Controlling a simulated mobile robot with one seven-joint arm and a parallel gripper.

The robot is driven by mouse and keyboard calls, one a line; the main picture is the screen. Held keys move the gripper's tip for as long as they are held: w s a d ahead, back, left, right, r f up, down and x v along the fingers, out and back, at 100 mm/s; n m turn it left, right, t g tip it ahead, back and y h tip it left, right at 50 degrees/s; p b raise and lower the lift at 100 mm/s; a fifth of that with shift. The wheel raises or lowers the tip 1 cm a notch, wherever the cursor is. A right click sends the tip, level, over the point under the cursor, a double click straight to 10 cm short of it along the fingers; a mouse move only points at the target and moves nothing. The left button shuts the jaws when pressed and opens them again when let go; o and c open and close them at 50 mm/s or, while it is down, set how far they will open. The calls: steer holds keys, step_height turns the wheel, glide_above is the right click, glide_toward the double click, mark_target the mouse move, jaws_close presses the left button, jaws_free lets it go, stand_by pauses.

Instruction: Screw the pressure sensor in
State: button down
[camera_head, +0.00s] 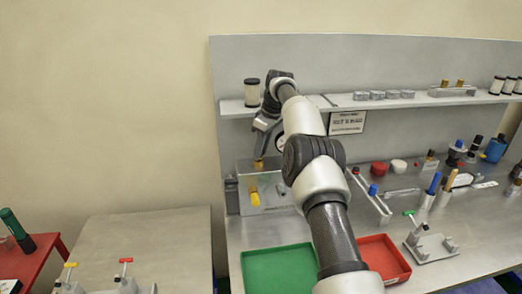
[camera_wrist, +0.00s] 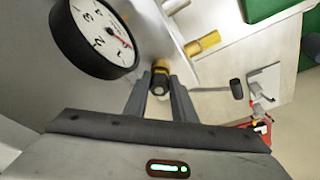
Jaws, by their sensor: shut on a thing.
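My gripper (camera_wrist: 160,92) is shut on a small dark part with a brass-yellow band, seemingly the pressure sensor (camera_wrist: 160,72). In the head view my gripper (camera_head: 261,148) points down over the grey block (camera_head: 277,202) at the left of the bench. A brass part (camera_head: 259,164) shows just under the fingers, at the top of the block. I cannot tell whether the sensor touches its port or how far it is in. A yellow fitting (camera_head: 254,197) sits on the block's front, and also shows in the wrist view (camera_wrist: 203,44).
A round pressure gauge (camera_wrist: 98,36) is close to the left of the fingers in the wrist view. A shelf (camera_head: 350,102) with jars and metal parts runs behind my arm. Green (camera_head: 277,268) and red (camera_head: 384,257) trays lie at the bench's front.

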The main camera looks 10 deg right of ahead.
steer(key=shift+f+m+b, duration=0.1)
steer(key=shift+m+b, duration=0.6)
steer(key=shift+b, duration=0.35)
steer(key=shift+s+a+m+t+h+b, duration=0.15)
steer(key=shift+m+t+h+b, duration=0.2)
steer(key=shift+m+b, duration=0.85)
steer(key=m, duration=0.2)
steer(key=shift+a+m+h, duration=0.15)
steer(key=shift+m+h, duration=0.15)
steer(key=shift+h, duration=0.05)
steer(key=shift+m+t, duration=0.25)
steer(key=shift+m, duration=0.65)
